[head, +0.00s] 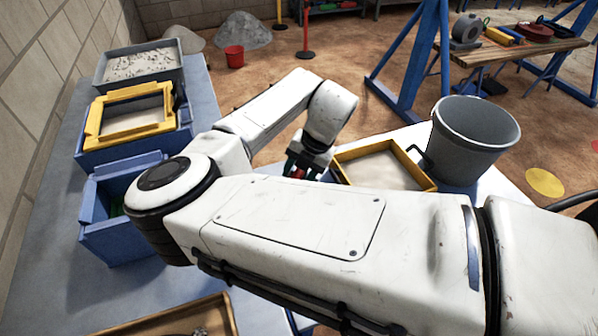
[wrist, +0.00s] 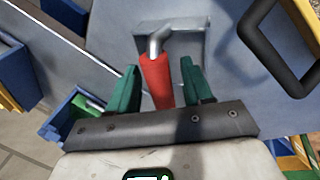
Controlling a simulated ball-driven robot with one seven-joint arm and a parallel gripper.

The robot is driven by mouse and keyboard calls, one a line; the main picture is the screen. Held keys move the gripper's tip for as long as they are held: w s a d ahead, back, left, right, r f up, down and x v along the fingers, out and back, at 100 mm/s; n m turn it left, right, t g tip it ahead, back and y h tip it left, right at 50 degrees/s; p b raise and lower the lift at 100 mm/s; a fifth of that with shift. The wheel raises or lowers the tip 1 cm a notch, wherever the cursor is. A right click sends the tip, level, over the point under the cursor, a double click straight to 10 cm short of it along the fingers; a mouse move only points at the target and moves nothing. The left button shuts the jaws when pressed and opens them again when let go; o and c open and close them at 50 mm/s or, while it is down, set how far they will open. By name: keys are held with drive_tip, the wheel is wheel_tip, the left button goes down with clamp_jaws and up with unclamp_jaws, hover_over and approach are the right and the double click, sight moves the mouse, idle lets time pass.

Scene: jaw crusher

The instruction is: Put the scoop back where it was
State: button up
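The scoop has a red handle (wrist: 158,82) and a grey metal head (wrist: 187,42). In the wrist view it lies between my gripper's two green fingers (wrist: 160,88), and a narrow gap shows on each side of the handle. My gripper (head: 305,165) also shows in the head view, pointing down beyond my white arm link, with a bit of the red handle (head: 298,173) at its fingers. The scoop's head is hidden there. The scoop's head seems to be over or on a grey-blue surface; contact cannot be told.
A yellow-framed tray of pale material (head: 427,184) and a grey bucket (head: 470,135) stand right of my gripper. Blue bin (head: 125,243), yellow-framed sieve (head: 92,127) and grey tray (head: 140,47) line the left bench (head: 60,225). A wooden tray (head: 222,305) is in front.

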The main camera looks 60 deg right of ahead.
drive_tip(key=shift+o, duration=0.3)
drive_tip(key=v, duration=1.2)
drive_tip(key=shift+r, duration=0.15)
